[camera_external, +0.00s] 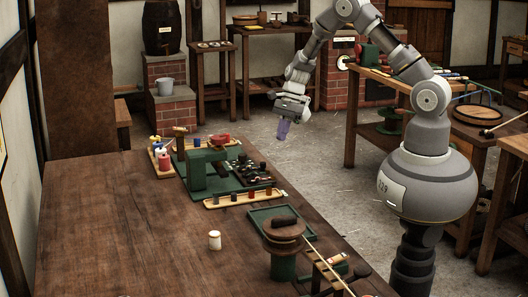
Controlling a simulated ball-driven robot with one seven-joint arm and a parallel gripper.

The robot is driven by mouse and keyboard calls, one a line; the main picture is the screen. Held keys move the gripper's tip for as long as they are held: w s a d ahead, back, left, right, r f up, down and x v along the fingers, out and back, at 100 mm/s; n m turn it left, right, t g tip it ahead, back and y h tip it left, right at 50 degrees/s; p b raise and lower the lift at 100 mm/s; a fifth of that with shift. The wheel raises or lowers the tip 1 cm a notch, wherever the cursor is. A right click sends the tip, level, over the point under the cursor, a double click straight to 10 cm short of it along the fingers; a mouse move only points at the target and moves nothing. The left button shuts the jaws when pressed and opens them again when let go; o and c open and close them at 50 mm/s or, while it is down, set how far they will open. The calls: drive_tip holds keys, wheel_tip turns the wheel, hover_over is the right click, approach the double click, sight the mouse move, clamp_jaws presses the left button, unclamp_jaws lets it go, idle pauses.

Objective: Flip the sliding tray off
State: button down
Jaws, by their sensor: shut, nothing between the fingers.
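My gripper (283,131) hangs in the air, pointing down, past the right side of the brown workbench's far end. Its purple fingertips are shut with nothing between them, and it is apart from everything on the bench. A green machine (197,170) stands on a green base at the bench's far end. A dark tray-like part (254,185) with small dark pieces lies at its right side, below and left of my gripper. A flat green tray (262,217) lies nearer the camera. I cannot tell which is the sliding tray, nor its setting.
A wooden strip with several coloured pegs (228,201) lies in front of the machine. A green post with a brown round top (284,240) stands at the bench's right edge. The bench's left half is clear.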

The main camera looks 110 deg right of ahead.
drive_tip(key=w+f, duration=0.1)
drive_tip(key=f, duration=0.1)
drive_tip(key=w+a+f+b, duration=0.1)
drive_tip(key=w+f, duration=0.1)
drive_tip(key=w+a+f+b, duration=0.1)
drive_tip(key=w, duration=0.1)
drive_tip(key=shift+a+f, duration=0.25)
drive_tip(key=shift+f, duration=0.15)
drive_tip(key=shift+w+a+b, duration=0.15)
drive_tip(key=shift+w+b, duration=0.15)
drive_tip(key=shift+r, duration=0.1)
drive_tip(key=shift+w, duration=0.45)
drive_tip(key=p, duration=0.4)
approach(242, 171)
drive_tip(key=w+f, duration=0.2)
drive_tip(key=f, duration=0.1)
drive_tip(key=w+a+f, duration=0.1)
drive_tip(key=shift+f, duration=0.25)
